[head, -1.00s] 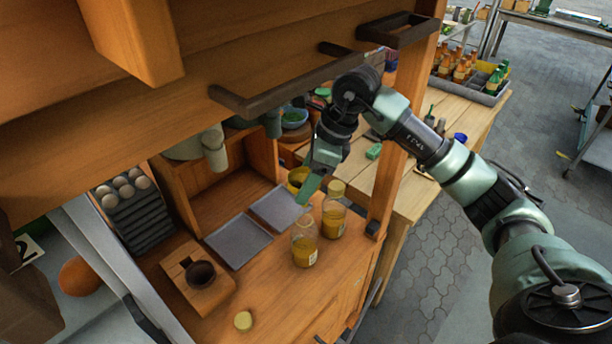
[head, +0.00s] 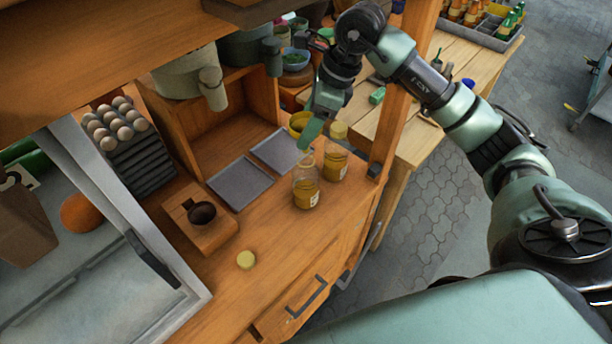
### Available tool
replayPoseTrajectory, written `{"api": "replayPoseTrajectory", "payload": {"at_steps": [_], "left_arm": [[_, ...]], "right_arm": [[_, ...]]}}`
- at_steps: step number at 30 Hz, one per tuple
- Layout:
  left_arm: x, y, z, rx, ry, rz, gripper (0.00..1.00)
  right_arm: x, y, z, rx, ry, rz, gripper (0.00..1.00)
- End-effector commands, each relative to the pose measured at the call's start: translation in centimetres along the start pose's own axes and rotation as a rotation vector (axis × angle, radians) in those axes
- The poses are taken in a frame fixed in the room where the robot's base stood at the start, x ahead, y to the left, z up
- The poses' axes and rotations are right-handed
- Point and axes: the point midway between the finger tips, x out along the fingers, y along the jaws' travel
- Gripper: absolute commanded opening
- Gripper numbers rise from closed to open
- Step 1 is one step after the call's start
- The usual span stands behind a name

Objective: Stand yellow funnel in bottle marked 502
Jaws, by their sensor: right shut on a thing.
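Just below stands an upright, uncapped clear bottle (head: 305,188) with yellow contents and a small white label, too small to read. A second such bottle (head: 336,160) with a yellow cap stands behind it to the right. My left gripper is out of view.
A loose yellow cap (head: 246,260) lies on the counter (head: 285,265). Two grey trays (head: 239,184) lie left of the bottles. A dark mortar (head: 202,213) sits on a wooden block. A wooden post (head: 391,120) stands close right of my gripper; a shelf overhangs above.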

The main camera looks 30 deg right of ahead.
Motion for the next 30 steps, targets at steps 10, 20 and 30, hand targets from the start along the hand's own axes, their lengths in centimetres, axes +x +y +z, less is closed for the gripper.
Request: {"api": "replayPoseTrajectory", "payload": {"at_steps": [10,20,30], "left_arm": [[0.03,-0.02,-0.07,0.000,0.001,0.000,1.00],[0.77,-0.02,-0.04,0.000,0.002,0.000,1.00],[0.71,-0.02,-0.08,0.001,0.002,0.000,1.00]], "right_arm": [[0.00,0.00,-0.01,0.000,0.000,0.000,0.25],[0.47,-0.03,-0.24,0.000,0.000,-0.001,0.25],[0.41,-0.01,-0.20,0.000,0.000,0.000,0.25]]}}
